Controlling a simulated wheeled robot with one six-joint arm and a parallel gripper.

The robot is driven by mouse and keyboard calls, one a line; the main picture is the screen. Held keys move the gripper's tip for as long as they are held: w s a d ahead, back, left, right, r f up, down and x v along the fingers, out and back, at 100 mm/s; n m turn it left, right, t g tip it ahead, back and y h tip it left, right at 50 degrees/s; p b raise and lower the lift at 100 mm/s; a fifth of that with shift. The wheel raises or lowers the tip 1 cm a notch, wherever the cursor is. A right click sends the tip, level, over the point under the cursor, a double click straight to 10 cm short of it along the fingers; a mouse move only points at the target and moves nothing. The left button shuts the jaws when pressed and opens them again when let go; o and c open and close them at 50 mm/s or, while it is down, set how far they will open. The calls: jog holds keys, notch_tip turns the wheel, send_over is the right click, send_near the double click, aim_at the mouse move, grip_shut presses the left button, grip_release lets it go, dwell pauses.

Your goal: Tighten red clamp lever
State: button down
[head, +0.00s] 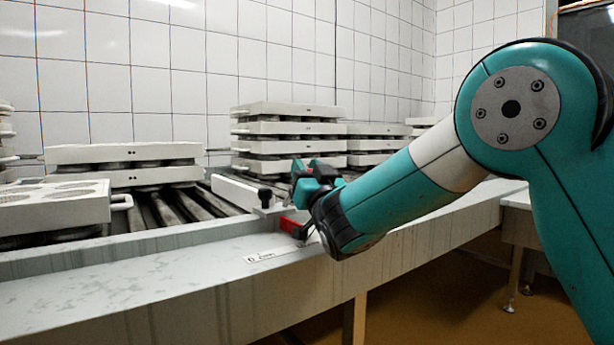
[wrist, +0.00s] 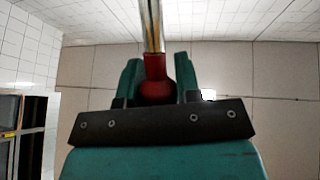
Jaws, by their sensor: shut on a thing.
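In the wrist view, a red rounded grip (wrist: 155,80) on a bright metal rod (wrist: 152,25) sits between the two teal fingers of my gripper (wrist: 157,68). My gripper is shut on this red lever. In the head view, my gripper (head: 308,176) is at the front edge of the conveyor, and a red part (head: 290,226) shows just below and left of it. I cannot tell whether this is the same red part. A black knob (head: 265,197) stands on the clamp to the left. My gripper hides much of the clamp.
A white guide bar (head: 241,192) runs across the rollers (head: 172,207) behind the clamp. White mould stacks stand at the left (head: 124,153) and centre (head: 290,128). The front metal ledge (head: 150,272) is mostly clear and carries a small printed label (head: 270,254).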

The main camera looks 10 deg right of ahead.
jog(key=c, duration=0.8)
grip_release()
jog(key=shift+c, duration=0.2)
jog(key=shift+r, duration=0.1)
notch_tip(320, 180, up, 20)
jog(key=p, duration=0.8)
